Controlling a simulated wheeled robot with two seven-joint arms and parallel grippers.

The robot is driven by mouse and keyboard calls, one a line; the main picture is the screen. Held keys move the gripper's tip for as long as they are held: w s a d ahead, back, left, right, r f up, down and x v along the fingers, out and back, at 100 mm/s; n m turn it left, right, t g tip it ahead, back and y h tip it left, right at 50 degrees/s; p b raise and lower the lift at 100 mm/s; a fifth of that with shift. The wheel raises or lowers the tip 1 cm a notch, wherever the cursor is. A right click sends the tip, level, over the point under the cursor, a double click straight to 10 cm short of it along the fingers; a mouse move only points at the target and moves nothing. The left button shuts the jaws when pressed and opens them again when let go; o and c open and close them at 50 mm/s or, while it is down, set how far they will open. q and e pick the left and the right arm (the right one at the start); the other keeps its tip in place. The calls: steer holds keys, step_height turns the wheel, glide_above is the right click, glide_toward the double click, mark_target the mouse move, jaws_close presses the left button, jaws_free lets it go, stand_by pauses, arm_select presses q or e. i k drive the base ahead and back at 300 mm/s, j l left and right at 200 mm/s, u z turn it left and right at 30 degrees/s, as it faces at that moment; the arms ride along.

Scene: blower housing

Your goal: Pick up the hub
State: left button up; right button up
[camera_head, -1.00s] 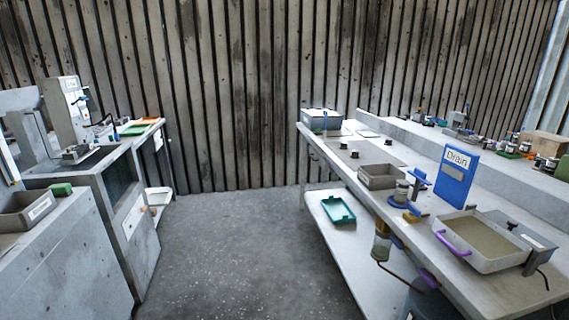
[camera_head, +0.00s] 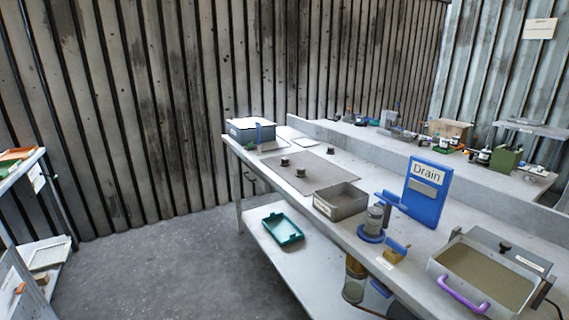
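I cannot tell for certain which thing is the hub. Three small dark round parts stand on a grey-brown mat (camera_head: 318,163) on the long workbench: a left one (camera_head: 284,161), a front one (camera_head: 300,173) and a back right one (camera_head: 330,151). They are too small in view to make out their shape. Neither of my grippers shows in the head view.
The workbench (camera_head: 405,262) holds a grey bin (camera_head: 342,203), a blue "Drain" sign (camera_head: 426,192), a basin with a purple handle (camera_head: 440,282) and a box (camera_head: 251,131). A teal tray (camera_head: 283,229) lies on the lower shelf. Floor (camera_head: 175,270) to the left is clear.

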mark_target(284, 162)
steer(key=i+j+z, duration=0.5)
steer(key=i+j, duration=0.2)
steer(key=i+j+z, duration=0.45)
steer(key=j, duration=0.45)
steer(key=i+j+z, duration=0.25)
steer(key=j, duration=0.3)
steer(key=i+j+z, duration=0.25)
steer(key=j, duration=0.3)
steer(key=i+j+z, duration=0.25)
steer(key=j, duration=0.35)
steer(key=j+z, duration=0.25)
steer(key=j, duration=0.3)
